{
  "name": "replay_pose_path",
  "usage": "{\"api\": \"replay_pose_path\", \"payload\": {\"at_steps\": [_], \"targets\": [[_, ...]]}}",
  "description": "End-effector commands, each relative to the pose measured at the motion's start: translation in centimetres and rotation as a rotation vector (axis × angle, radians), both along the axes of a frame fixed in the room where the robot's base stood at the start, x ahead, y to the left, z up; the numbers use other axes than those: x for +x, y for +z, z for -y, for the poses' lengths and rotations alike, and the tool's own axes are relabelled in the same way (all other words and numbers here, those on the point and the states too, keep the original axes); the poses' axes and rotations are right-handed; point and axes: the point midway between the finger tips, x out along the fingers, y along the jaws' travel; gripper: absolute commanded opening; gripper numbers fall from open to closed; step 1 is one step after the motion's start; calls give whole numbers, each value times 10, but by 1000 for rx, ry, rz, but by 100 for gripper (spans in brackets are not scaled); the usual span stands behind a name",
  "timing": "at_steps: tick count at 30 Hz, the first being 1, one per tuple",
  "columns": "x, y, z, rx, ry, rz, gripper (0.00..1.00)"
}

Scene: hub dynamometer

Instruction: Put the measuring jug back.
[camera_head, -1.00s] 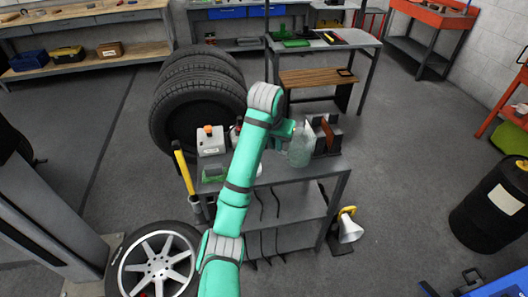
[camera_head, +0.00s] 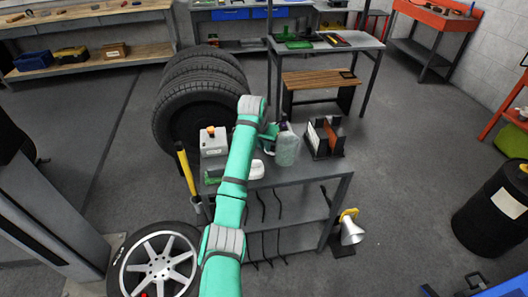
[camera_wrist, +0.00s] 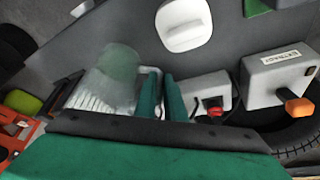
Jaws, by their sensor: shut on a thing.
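The measuring jug (camera_head: 287,150) is a clear, pale green vessel over the top of the grey cart, right of my arm in the head view. It looks upright there; I cannot tell whether its base touches the cart top. My gripper (camera_head: 268,136) is at the jug's left side, partly hidden by my wrist.
The cart top (camera_head: 305,173) also holds a dark rack of upright items (camera_head: 325,138) right of the jug, a white box with an orange knob (camera_head: 213,141), and a white object (camera_head: 257,170) beside my arm. Tyres (camera_head: 198,95) stand behind. A yellow-handled tool (camera_head: 185,168) is at the left.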

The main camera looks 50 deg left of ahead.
Motion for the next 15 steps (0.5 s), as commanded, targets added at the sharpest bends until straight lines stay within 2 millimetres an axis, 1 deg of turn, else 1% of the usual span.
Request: {"api": "replay_pose_path", "payload": {"at_steps": [3, 7, 15], "targets": [[0, -15, -1, -1, -1, -1, 0], [0, -30, -1, 0, 0, -1, 0], [-1, -32, -2, -1, 2, 0, 0]]}}
